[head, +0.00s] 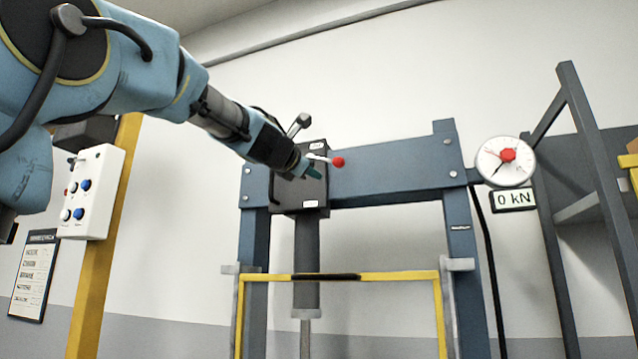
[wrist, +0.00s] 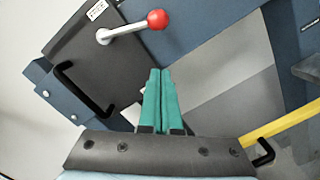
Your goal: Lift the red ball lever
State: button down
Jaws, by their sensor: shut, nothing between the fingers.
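The red ball lever (head: 337,162) is a short pale metal rod ending in a red ball, on the front of a dark box (head: 300,205) on the blue press frame. In the wrist view the red ball (wrist: 157,19) is at the top middle, with its rod (wrist: 124,31) running left to a round pivot. My gripper (head: 314,173) is just left of and below the ball in the head view. In the wrist view its green fingers (wrist: 160,75) are shut together and empty, pointing toward the lever, with a visible gap below the ball.
The blue crossbeam (head: 390,170) spans behind the lever. A gauge (head: 505,161) with a "0 kN" display (head: 513,199) is at right. A yellow guard frame (head: 400,277) stands below. A white control panel (head: 92,192) is at left. A black handle (wrist: 82,88) sits left of my fingers.

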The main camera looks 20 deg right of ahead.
jog(key=v, duration=0.4)
jog(key=shift+s+a+f+b, duration=0.1)
jog(key=shift+s+a+b, duration=0.05)
jog(key=shift+a+b, duration=0.25)
jog(key=w+a+f+m+g+y, duration=0.1)
jog(key=w+a+f+m+y, duration=0.2)
jog(key=f, duration=0.9)
jog(key=w+a+f+m+g+y, duration=0.25)
jog(key=a+f, duration=0.25)
jog(key=f, duration=0.7)
jog(key=w+a+f+m+g+y, duration=0.1)
jog(key=w+a+f+m+y, duration=0.2)
jog(key=f, duration=1)
jog(key=s+a+f+m+g+y, duration=0.1)
jog(key=s+a+f+m+g, duration=0.1)
jog(key=s+a+f, duration=0.4)
jog(key=s+a+f+m+g+y, duration=0.2)
jog(key=s+a+f+m, duration=0.3)
jog(key=f, duration=0.7)
jog(key=s+a+f+m+g+y, duration=0.2)
jog(key=s+a+f+m, duration=0.2)
jog(key=s+a+f, duration=0.3)
notch_tip(320, 180, down, 2)
jog(key=shift+s+a+f+g, duration=0.1)
jog(key=shift+s+a+g, duration=0.2)
jog(key=shift+s, duration=0.25)
